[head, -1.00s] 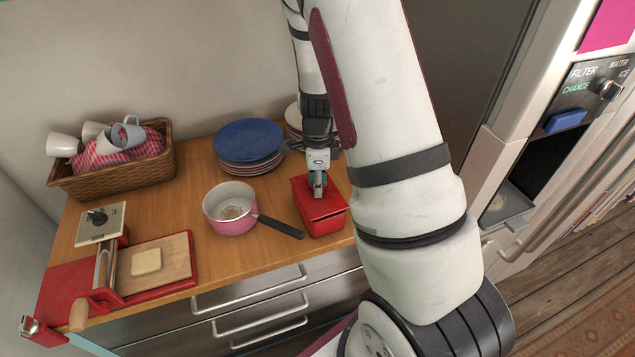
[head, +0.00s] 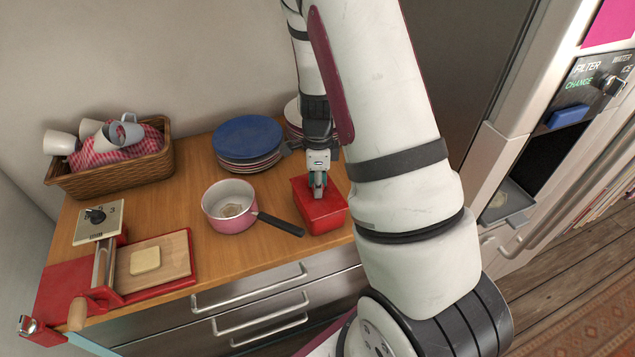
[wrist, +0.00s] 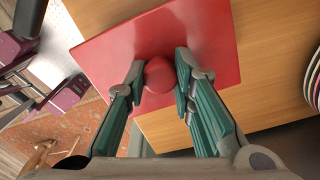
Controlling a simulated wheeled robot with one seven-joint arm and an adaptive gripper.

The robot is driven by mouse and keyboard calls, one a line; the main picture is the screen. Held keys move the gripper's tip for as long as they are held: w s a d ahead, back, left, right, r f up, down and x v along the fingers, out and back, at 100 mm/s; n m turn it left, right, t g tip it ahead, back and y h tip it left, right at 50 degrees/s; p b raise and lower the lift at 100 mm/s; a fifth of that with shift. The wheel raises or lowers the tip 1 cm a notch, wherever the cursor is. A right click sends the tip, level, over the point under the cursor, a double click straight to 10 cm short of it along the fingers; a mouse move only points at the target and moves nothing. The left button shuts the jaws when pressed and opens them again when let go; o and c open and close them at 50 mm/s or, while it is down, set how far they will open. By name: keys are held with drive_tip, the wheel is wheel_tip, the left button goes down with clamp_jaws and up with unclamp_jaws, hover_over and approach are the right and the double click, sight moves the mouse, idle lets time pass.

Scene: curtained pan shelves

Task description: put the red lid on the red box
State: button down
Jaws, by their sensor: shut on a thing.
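The red box (head: 322,220) stands on the right part of the wooden counter, near its front edge. The red lid (head: 307,184) is at the top of the box; whether it is fully seated I cannot tell. My gripper (head: 318,192) points down over the lid. In the wrist view, my gripper (wrist: 160,78) is shut on the round red knob of the lid (wrist: 211,32), with a finger on each side. The lid hides the box in the wrist view.
A pink pan (head: 229,211) stands left of the box, its dark handle (head: 281,225) reaching close to it. A plate stack (head: 248,140) stands behind. A basket of mugs (head: 110,175) and a cutting board (head: 155,264) are farther left.

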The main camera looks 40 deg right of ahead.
drive_tip(key=shift+f, duration=0.1)
drive_tip(key=c, duration=1.3)
unclamp_jaws()
wheel_tip(320, 180, up, 12)
